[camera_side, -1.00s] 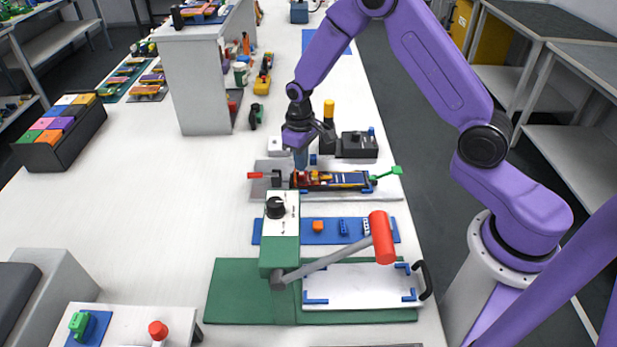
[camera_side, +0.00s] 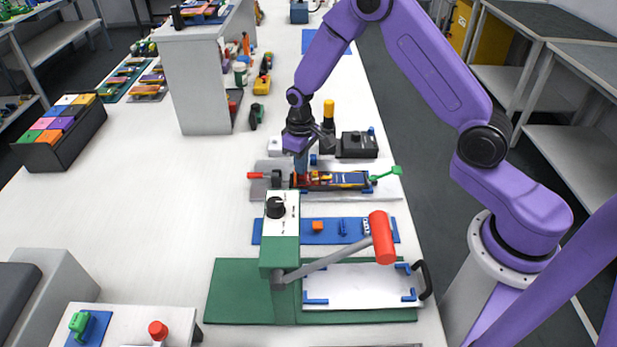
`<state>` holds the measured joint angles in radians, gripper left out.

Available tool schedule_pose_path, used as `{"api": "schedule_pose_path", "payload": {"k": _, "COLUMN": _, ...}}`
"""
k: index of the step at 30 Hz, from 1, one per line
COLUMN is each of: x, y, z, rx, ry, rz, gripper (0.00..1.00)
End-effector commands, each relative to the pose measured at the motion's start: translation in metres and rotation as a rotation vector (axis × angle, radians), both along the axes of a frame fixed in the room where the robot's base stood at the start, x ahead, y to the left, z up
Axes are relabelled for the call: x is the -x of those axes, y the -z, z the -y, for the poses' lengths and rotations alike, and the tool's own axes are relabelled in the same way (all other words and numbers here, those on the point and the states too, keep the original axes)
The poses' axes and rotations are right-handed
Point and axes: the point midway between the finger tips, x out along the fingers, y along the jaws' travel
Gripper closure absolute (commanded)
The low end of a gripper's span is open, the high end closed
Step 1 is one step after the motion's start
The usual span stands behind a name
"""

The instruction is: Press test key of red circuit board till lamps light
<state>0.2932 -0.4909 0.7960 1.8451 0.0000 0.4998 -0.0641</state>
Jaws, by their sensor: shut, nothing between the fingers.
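A long, narrow circuit board (camera_side: 345,181) with dark, yellow, red and blue parts lies in a fixture on a grey plate (camera_side: 390,190). A red handle (camera_side: 256,175) shows at the fixture's left end and a green one (camera_side: 389,172) at its right end. My gripper (camera_side: 300,174) points down, shut and empty, with its tip at the left part of the board. The test key is not distinguishable under the tip, and I cannot tell whether the tip touches it. The lamps are too small to tell lit or unlit.
In front lie a blue mat (camera_side: 268,234) with small parts and a green press (camera_side: 235,300) with a red-knobbed lever (camera_side: 382,238). Behind stand a black box (camera_side: 357,146) and a yellow-topped post (camera_side: 329,109). The white table left of the fixture is clear.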

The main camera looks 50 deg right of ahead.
Motion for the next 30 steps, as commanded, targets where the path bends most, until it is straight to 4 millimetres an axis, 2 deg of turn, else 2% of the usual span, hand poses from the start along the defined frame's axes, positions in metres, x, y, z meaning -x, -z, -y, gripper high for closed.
{"api": "schedule_pose_path", "payload": {"k": 14, "x": 0.0, "y": 0.0, "z": 0.0, "rx": 0.0, "ry": 0.0, "rz": 0.0, "gripper": 1.0}}
{"api": "schedule_pose_path", "payload": {"k": 30, "x": 0.0, "y": -0.036, "z": 0.0, "rx": 0.0, "ry": -0.001, "rz": 0.001, "gripper": 1.0}}
